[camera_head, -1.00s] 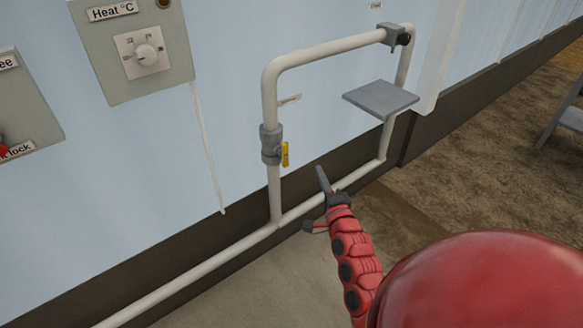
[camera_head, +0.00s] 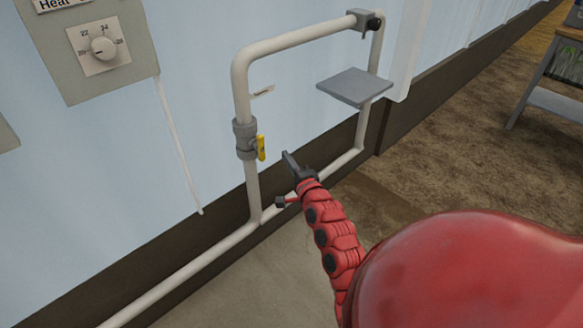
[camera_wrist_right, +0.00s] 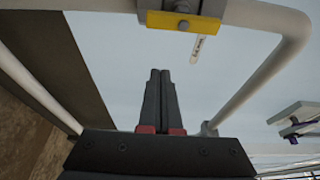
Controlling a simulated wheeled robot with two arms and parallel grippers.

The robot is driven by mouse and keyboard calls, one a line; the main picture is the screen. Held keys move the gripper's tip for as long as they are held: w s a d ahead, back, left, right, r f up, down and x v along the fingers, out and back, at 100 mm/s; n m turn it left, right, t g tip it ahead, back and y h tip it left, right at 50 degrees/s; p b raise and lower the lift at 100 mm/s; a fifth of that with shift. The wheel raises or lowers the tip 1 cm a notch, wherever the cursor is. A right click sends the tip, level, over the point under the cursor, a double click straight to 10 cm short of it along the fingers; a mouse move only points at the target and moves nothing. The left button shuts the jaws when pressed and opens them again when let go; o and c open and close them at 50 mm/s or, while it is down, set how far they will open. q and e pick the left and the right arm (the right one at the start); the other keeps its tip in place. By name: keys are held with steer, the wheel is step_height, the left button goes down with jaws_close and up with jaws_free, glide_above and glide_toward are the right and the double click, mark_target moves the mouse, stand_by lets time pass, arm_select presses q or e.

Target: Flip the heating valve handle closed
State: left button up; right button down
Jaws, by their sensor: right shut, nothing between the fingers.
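The heating valve (camera_head: 245,138) is a grey body on the vertical white pipe, with a yellow handle (camera_head: 261,147) on its right side. The handle points along the pipe in the head view. In the right wrist view the yellow handle (camera_wrist_right: 181,21) shows at the top, in front of the grey valve body (camera_wrist_right: 186,6). My right gripper (camera_head: 287,156) is shut and empty, a little to the right of the handle and apart from it. Its closed fingers (camera_wrist_right: 160,75) point toward the valve in the wrist view. My left gripper is not in view.
The white pipe loop (camera_head: 300,42) frames the valve, and a grey shelf plate (camera_head: 354,86) stands out at its right. A small label (camera_head: 262,91) sits above the handle. A thermostat box (camera_head: 97,48) is on the wall at upper left. A table (camera_head: 552,100) stands at far right.

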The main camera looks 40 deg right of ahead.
mark_target(259, 147)
steer(key=shift+w+a+b, duration=0.2)
steer(key=shift+w+a, duration=0.5)
steer(key=shift+w, duration=0.3)
steer(key=shift+w+a+b, duration=0.15)
steer(key=shift+w+a, duration=0.55)
steer(key=shift+w, duration=0.25)
steer(key=shift+m+p, duration=0.3)
steer(key=shift+p, duration=0.4)
steer(key=shift+a, duration=0.1)
